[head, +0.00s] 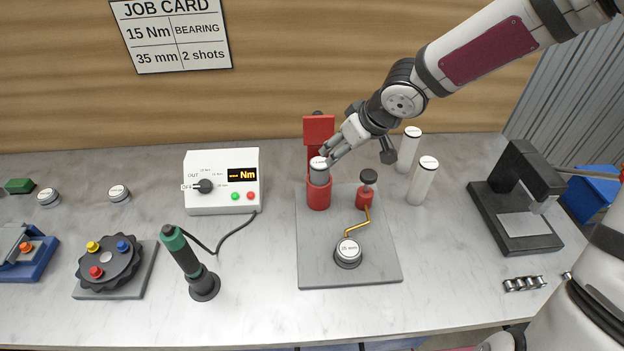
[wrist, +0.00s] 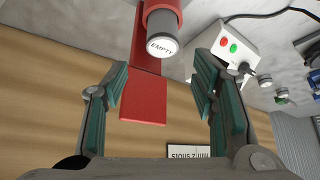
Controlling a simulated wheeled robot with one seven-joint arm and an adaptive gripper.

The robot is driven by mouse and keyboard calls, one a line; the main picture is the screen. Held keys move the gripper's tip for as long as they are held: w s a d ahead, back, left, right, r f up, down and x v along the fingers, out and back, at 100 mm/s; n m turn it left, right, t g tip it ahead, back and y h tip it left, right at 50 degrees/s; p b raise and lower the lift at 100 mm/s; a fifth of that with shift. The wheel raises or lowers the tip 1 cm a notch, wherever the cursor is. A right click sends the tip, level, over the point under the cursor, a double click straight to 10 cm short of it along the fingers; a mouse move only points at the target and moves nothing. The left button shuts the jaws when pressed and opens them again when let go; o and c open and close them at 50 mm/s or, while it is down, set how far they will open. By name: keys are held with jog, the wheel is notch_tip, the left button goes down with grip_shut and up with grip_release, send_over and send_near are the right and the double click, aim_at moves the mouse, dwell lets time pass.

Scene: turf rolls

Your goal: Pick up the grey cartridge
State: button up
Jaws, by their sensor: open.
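The grey cartridge (head: 319,175) stands upright in the red holder (head: 319,197) on the grey base plate (head: 375,268). Its white top end reads EMPTY in the wrist view (wrist: 162,46). My gripper (head: 331,153) is open at the cartridge's top, coming in from the upper right. In the wrist view, the teal-padded fingers (wrist: 162,66) are spread apart, and the cartridge's end shows in the gap near their tips. I cannot tell whether either finger touches it.
A red upright panel (head: 319,129) stands behind the holder. Two white cylinders (head: 422,181) stand to the right, near a black press (head: 520,205). A brass lever (head: 358,228) and a round gauge-like cap (head: 348,249) are in front. A controller box (head: 221,203) stands left.

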aim_at(323, 165)
jog(key=b+x, duration=0.3)
jog(key=x, duration=0.5)
jog(key=shift+w+a+f+b, duration=0.15)
jog(key=shift+a+b, duration=0.1)
jog(key=shift+b, duration=0.15)
jog(key=shift+f, duration=0.1)
jog(key=shift+b+x, duration=1.4)
jog(key=shift+x, duration=1.2)
jog(key=shift+a, duration=0.1)
grip_shut()
